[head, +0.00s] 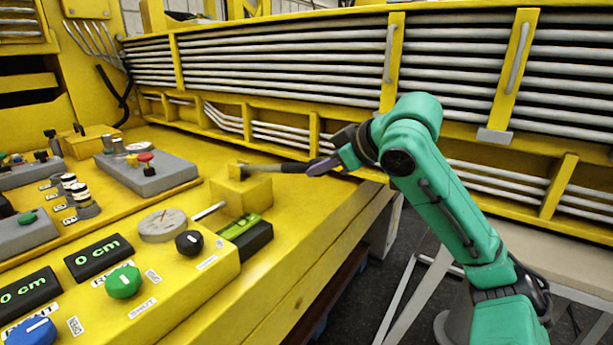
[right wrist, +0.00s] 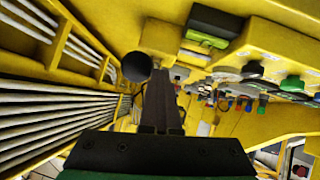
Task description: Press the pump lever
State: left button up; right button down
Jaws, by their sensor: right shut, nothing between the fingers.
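The pump lever (head: 282,167) is a bar with a black grip. It sticks out to the right from a yellow block (head: 243,194) on the yellow deck. My right gripper (head: 312,168) is shut and empty at the grip's outer end. In the right wrist view the shut fingers (right wrist: 161,78) reach forward right beside the round black end of the lever (right wrist: 135,67). I cannot tell whether they touch it. My left gripper is not in view.
A yellow control box with a green knob (head: 123,282), a black knob (head: 189,242) and a round gauge (head: 163,225) stands at the front left. A black and green part (head: 246,236) lies next to the block. Yellow racks of grey pipes (head: 285,62) run behind.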

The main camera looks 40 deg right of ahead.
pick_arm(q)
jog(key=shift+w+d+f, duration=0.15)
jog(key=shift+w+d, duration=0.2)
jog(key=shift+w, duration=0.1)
pick_arm(e)
jog(key=v, duration=0.4)
jog(key=shift+s+d+r, duration=0.2)
jog(key=shift+d+r, duration=0.15)
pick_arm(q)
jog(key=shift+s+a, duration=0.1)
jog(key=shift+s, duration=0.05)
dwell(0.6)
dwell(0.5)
